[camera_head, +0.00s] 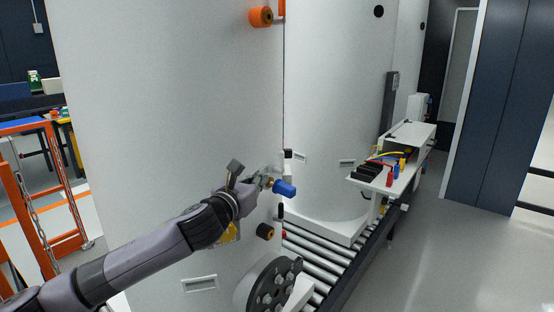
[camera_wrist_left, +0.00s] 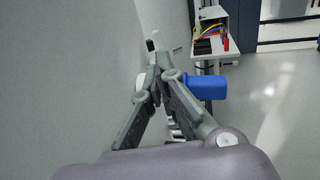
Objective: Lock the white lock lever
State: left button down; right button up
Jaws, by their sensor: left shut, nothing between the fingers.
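A small white lever-like piece with a dark part (camera_head: 288,155) sits at the edge of the large white tank (camera_head: 180,90), just above my left gripper. I take it for the white lock lever. A small white and black piece (camera_wrist_left: 152,40) also shows just beyond the fingertips in the left wrist view; its exact pose is too small to tell. My left gripper (camera_head: 273,172) is shut and empty, close beside the tank wall. In the left wrist view its fingertips (camera_wrist_left: 156,62) meet. Whether they touch the lever I cannot tell. My right gripper is in neither view.
A blue knob (camera_head: 284,188) sits just right of and below the left gripper. An orange knob (camera_head: 261,17) is high on the tank, a dark round wheel (camera_head: 268,287) low. A roller conveyor (camera_head: 318,262) and a white cart (camera_head: 395,178) stand right; open floor (camera_head: 460,240) lies beyond.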

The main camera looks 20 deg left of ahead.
aim_at(281, 155)
pick_arm(q)
jog(key=w, duration=0.2)
jog(key=w+p, duration=0.1)
jog(key=w, duration=0.2)
jog(key=w+d+p, duration=0.1)
jog(key=w, duration=0.2)
jog(key=shift+w+r, duration=0.15)
jog(key=shift+w, duration=0.1)
jog(key=shift+w+d+p, duration=0.1)
jog(key=shift+w+p, duration=0.35)
jog(key=shift+w, duration=0.2)
jog(key=shift+w+r+p, duration=0.4)
jog(key=shift+r+p, duration=0.05)
jog(key=shift+p, duration=0.75)
jog(key=shift+w, duration=0.1)
jog(key=shift+w+d+f, duration=0.1)
